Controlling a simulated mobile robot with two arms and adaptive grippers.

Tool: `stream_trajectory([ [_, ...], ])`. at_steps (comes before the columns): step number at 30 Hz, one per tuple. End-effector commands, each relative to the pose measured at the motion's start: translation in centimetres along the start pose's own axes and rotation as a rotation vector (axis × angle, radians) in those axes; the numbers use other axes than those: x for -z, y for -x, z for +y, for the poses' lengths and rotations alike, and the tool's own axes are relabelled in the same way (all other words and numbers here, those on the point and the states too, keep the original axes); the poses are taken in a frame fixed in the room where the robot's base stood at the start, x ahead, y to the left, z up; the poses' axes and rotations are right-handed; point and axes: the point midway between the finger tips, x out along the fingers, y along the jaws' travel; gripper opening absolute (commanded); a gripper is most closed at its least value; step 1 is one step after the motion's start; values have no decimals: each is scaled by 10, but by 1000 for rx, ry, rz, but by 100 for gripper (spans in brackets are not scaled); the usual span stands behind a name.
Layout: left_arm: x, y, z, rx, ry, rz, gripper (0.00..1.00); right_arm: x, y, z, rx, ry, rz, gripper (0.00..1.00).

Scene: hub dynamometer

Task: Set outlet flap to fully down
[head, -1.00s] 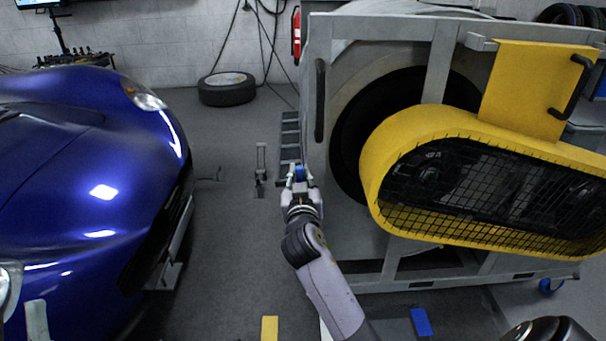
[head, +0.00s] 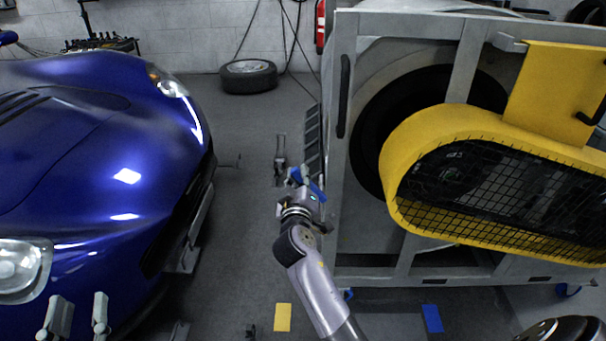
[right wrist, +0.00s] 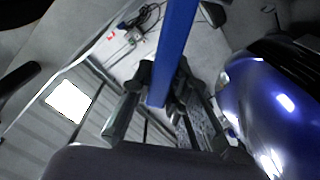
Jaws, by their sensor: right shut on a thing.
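My right gripper (head: 305,183) is at the left side of the grey machine housing, shut on a blue bar (head: 317,190). In the right wrist view the blue bar (right wrist: 178,45) runs down from the top edge to between the dark fingers (right wrist: 165,105). A dark slatted panel (head: 312,140) stands on the housing's left side, just beyond the gripper; I cannot tell whether it is the outlet flap or how it is angled. My left gripper (head: 77,312) is at the bottom left, empty, its two fingers apart.
A blue car (head: 100,150) fills the left. The grey housing (head: 345,225) with a yellow mesh guard (head: 405,140) fills the right. A floor strip lies between them, with a small metal stand (head: 281,160). A tyre (head: 248,77) lies by the back wall.

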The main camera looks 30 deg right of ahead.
Motion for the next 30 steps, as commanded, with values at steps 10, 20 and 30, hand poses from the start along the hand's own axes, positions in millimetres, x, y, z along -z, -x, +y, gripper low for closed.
stream_trajectory([
  [10,0,0,0,1,0,-3,35,2,0,-1,-1,21,4,0],
  [20,-1,0,0,1,0,-3,35,1,0,-1,0,19,3,28],
  [30,0,0,0,1,0,-3,35,0,0,-1,0,16,1,37],
])
